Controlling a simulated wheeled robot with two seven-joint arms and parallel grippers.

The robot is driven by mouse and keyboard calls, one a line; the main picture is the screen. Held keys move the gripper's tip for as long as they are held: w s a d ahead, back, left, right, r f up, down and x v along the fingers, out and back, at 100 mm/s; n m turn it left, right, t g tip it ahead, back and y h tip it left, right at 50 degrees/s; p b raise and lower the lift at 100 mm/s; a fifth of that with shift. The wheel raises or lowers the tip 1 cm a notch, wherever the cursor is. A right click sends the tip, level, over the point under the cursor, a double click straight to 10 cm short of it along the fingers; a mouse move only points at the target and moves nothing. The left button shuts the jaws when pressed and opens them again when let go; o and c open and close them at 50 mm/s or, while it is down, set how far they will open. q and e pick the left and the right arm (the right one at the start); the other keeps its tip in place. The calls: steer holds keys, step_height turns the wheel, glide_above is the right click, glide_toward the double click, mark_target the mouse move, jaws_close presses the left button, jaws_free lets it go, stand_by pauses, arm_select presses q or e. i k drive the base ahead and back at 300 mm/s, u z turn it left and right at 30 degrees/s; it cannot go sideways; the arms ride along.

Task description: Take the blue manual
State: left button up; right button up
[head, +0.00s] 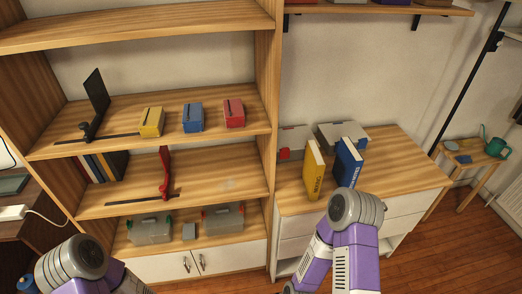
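The blue manual (347,163) stands upright on the wooden top of the white cabinet (400,170), right of the shelf unit. A yellow manual (313,171) stands upright just to its left, with a narrow gap between them. The lower part of the blue manual is close above my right arm in the picture; I cannot tell whether they touch. Parts of my two purple and grey arms show at the bottom left and bottom centre, but neither gripper can be made out.
Two grey cases (293,141) (338,131) sit behind the manuals. The cabinet top right of the blue manual is bare. A side table (470,160) stands far right.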

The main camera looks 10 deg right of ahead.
mark_target(348, 162)
steer(key=z, duration=2.95)
steer(key=i, duration=2.8)
steer(key=u, duration=1.6)
